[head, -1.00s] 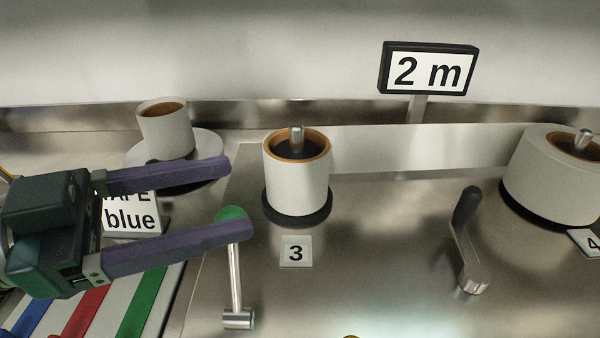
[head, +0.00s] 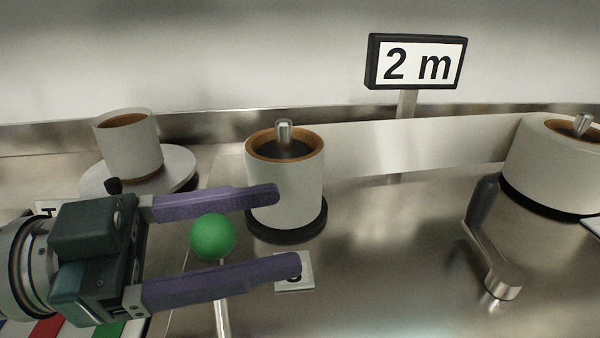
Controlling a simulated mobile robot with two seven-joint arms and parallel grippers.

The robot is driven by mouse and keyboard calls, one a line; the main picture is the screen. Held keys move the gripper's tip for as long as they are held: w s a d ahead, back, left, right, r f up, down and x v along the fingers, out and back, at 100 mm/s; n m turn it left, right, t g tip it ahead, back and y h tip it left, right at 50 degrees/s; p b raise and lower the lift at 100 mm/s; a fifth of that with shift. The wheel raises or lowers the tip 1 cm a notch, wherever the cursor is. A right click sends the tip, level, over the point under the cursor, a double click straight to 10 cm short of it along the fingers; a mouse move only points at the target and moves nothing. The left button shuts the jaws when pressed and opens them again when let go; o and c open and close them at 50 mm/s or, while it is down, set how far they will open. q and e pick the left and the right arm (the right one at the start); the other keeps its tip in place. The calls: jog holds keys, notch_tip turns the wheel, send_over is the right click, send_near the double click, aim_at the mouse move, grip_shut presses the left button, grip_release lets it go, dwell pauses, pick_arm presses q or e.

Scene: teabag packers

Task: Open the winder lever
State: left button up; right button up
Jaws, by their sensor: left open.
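A lever with a green ball knob (head: 213,237) on a thin metal rod stands upright in front of the left spool (head: 285,195). My left gripper (head: 286,230) comes in from the left, open, with one purple finger behind the knob and the other in front of it. The knob shows in the gap between the fingers, with a visible space to each; I cannot tell whether anything touches. The lower finger hides part of the rod. The lever's base is out of view. My right gripper is not in view.
A crank with a dark handle (head: 483,202) stands right of centre. A larger roll (head: 552,170) sits at far right, with a white band running to it. A small roll on a plate (head: 128,150) is at left. A "2 m" sign (head: 415,62) stands behind.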

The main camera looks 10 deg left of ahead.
pick_arm(q)
jog(key=shift+w+d, duration=0.15)
jog(key=shift+d, duration=0.15)
grip_shut()
dwell(0.5)
dwell(0.8)
